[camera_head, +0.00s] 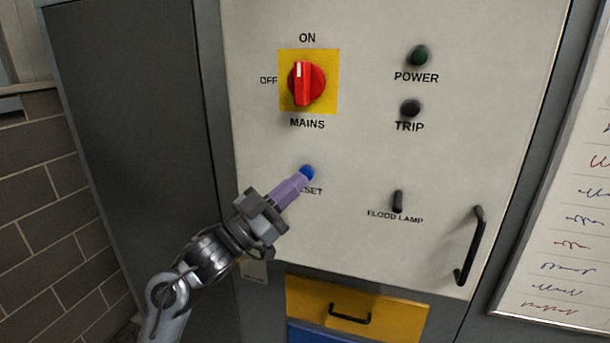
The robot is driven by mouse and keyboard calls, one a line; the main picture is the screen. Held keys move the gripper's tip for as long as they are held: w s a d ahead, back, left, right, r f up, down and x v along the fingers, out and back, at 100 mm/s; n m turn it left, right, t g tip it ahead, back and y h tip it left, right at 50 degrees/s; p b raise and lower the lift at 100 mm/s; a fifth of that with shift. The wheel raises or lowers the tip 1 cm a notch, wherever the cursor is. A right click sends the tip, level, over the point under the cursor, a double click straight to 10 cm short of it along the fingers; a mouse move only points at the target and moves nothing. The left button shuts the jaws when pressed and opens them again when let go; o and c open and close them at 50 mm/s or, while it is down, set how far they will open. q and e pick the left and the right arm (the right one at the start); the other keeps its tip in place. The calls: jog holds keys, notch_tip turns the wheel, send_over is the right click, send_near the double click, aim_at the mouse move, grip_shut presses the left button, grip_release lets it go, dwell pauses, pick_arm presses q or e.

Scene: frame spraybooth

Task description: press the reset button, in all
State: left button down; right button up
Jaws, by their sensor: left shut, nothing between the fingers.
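The blue reset button (307,173) sits on the pale cabinet panel (350,150), above its label, which is partly hidden so only "SET" shows. My left gripper (301,180) comes in from the lower left with its purple fingers shut and empty. Its fingertips overlap the lower left edge of the button in the picture. I cannot tell whether they touch it or whether the button is pushed in. My right gripper is not in view.
A red mains switch (306,83) on a yellow plate is above the button, its handle upright towards ON. To the right are the dark power lamp (418,55), trip lamp (410,108), flood lamp switch (398,201) and a door handle (470,246). A yellow drawer (390,319) is below.

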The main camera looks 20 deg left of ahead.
pick_arm(q)
jog(key=shift+w, duration=0.15)
dwell(0.7)
jog(key=shift+w, duration=0.3)
dwell(0.4)
jog(key=shift+w+p, duration=0.3)
jog(key=shift+w, duration=0.15)
dwell(0.3)
jog(key=shift+s, duration=0.1)
dwell(0.4)
jog(key=shift+s, duration=0.8)
jog(key=shift+s, duration=2.5)
